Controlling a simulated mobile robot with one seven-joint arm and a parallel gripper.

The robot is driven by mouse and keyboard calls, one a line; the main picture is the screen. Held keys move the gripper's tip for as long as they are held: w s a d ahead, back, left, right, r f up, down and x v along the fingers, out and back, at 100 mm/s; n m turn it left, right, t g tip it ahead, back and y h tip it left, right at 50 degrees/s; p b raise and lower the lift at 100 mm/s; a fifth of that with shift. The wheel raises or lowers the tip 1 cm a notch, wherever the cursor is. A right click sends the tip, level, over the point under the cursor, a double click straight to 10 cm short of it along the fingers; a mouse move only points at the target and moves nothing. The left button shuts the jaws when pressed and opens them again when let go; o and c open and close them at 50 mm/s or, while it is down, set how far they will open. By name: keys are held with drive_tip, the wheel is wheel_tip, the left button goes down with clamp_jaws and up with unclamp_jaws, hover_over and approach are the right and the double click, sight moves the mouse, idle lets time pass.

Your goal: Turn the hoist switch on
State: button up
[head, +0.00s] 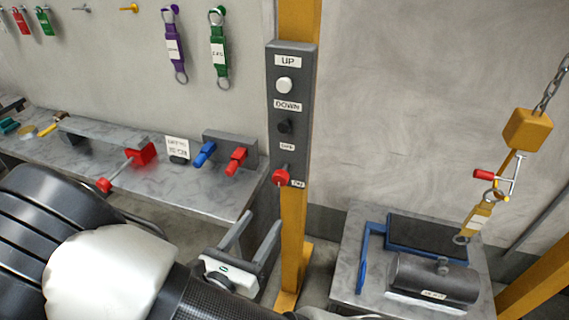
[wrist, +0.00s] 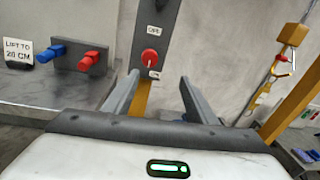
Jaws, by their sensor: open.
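The hoist switch is a red rotary knob (head: 280,177) low on a dark grey control panel (head: 305,130). It also shows in the wrist view (wrist: 150,56), with a small label above that seems to read OFF and one below right that seems to read ON. A pale mark on the knob looks roughly upright toward the upper label, but it is small. My gripper (head: 254,229) is open and empty, below and left of the knob in the head view. In the wrist view my gripper's fingers (wrist: 159,78) point toward the panel, with the knob ahead between them, apart from it.
A white UP button (head: 284,85) and a black DOWN button (head: 284,126) sit above the knob. The panel is on a yellow post (head: 292,230). A workbench (head: 215,190) with blue and red handles stands left. A chain with a yellow hook block (head: 527,130) hangs right above a dark cylinder (head: 435,278).

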sight(279, 181)
drive_tip(key=shift+n+t+y, duration=0.5)
drive_tip(key=shift+n+y, duration=0.1)
drive_tip(key=shift+n, duration=0.2)
drive_tip(key=x, duration=0.5)
drive_tip(key=p+x, duration=0.1)
drive_tip(key=x, duration=0.5)
drive_tip(key=a+f+x, duration=0.1)
drive_tip(key=x, duration=0.5)
drive_tip(key=shift+w+a, duration=0.1)
drive_tip(key=shift+w, duration=0.15)
drive_tip(key=shift+c, duration=0.3)
drive_tip(key=c, duration=1)
